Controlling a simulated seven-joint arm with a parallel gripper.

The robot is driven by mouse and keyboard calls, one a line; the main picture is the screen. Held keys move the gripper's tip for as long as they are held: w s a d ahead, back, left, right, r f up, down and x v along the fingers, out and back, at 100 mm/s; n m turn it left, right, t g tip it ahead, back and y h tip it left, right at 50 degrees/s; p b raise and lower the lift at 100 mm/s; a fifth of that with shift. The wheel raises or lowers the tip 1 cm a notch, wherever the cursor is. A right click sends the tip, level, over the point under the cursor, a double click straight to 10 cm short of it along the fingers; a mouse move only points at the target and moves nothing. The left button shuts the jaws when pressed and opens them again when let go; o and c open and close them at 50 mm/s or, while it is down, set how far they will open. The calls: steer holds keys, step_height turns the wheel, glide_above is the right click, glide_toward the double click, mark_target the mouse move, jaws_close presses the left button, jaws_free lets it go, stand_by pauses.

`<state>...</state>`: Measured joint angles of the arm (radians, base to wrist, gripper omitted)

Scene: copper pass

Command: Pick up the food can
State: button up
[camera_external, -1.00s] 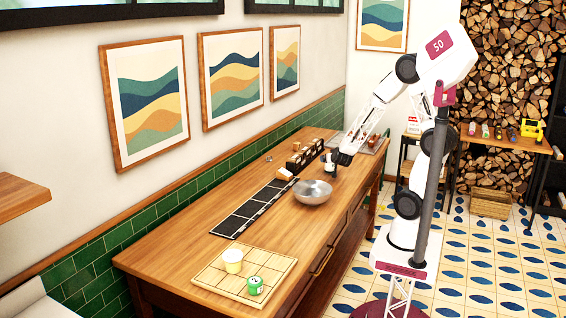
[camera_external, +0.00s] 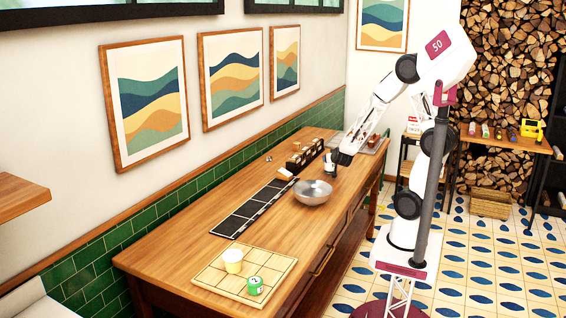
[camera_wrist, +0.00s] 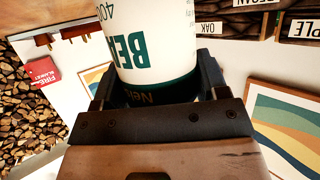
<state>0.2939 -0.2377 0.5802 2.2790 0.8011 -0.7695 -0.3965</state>
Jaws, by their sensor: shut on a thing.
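The food can (camera_wrist: 150,40) is white with dark teal lettering and a dark teal band at its lower end. It fills the upper middle of the wrist view. My gripper (camera_wrist: 155,88) is shut on it, with one dark finger on each side. In the external view the can (camera_external: 330,162) is small, at the far part of the wooden table, behind the metal bowl. My gripper (camera_external: 340,157) is at its right side there. Whether the can's base touches the table is too small to tell.
A metal bowl (camera_external: 312,192) stands just in front of the can. A dark wooden rack (camera_external: 305,155) is to its left, and a dark segmented strip (camera_external: 252,208) lies along the table.

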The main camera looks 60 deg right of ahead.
steer(key=shift+r, duration=0.2)
steer(key=shift+r, duration=0.45)
steer(key=shift+s+a+r, duration=0.1)
steer(key=shift+s+r, duration=0.05)
steer(key=shift+r, duration=0.45)
steer(key=shift+s+a+r, duration=0.1)
steer(key=shift+s+r, duration=0.05)
steer(key=shift+r, duration=0.45)
steer(key=s+a, duration=0.3)
steer(key=s, duration=0.4)
steer(key=s+a+r, duration=0.1)
steer(key=s+a, duration=0.2)
steer(key=s, duration=0.4)
steer(key=shift+a+r, duration=0.15)
steer(key=shift+w, duration=0.1)
